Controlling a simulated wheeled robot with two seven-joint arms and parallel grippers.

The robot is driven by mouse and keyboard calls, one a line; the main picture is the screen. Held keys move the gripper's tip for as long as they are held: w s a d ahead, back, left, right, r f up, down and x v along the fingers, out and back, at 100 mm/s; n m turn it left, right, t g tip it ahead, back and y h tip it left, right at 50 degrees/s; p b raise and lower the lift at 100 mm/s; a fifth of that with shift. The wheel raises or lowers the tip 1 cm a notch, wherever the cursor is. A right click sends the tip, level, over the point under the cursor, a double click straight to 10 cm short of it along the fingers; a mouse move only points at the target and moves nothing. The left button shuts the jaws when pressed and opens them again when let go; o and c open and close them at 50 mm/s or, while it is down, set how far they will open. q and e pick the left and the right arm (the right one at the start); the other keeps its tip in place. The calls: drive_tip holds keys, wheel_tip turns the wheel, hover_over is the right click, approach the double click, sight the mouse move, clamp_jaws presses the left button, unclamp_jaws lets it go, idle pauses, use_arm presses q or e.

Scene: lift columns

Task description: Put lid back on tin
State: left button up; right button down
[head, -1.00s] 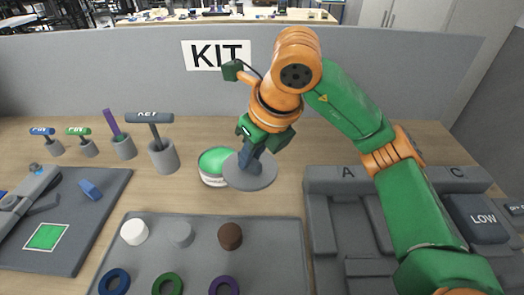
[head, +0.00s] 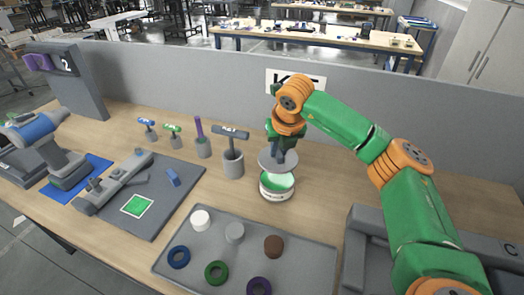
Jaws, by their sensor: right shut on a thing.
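The tin (head: 277,193) is a short, round, whitish can with a green inside, standing upright on the wooden table at centre. The lid (head: 266,163) is a flat grey disc. My right gripper (head: 282,154) is shut on the lid's upright grip and holds the disc roughly level. In the picture the lid overlaps the far part of the tin's opening, and the green inside shows below its near edge. The lid appears raised above the rim; the exact gap is hard to tell. My left gripper is not in view.
A grey cup with a hammer-like tool (head: 233,163) stands left of the tin. A grey tray (head: 318,252) with pucks and rings lies in front. A dark mat (head: 165,213) is further left, and a grey partition (head: 190,98) runs behind.

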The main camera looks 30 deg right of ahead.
drive_tip(key=shift+d+f+b, duration=0.1)
drive_tip(key=shift+f+b, duration=0.45)
drive_tip(key=shift+f, duration=0.2)
wheel_tip(320, 180, down, 5)
drive_tip(key=b, duration=0.4)
drive_tip(key=shift+f, duration=0.1)
drive_tip(key=shift+f+b, duration=0.1)
drive_tip(key=shift+b, duration=0.2)
idle(0.7)
drive_tip(key=shift+c, duration=1.2)
unclamp_jaws()
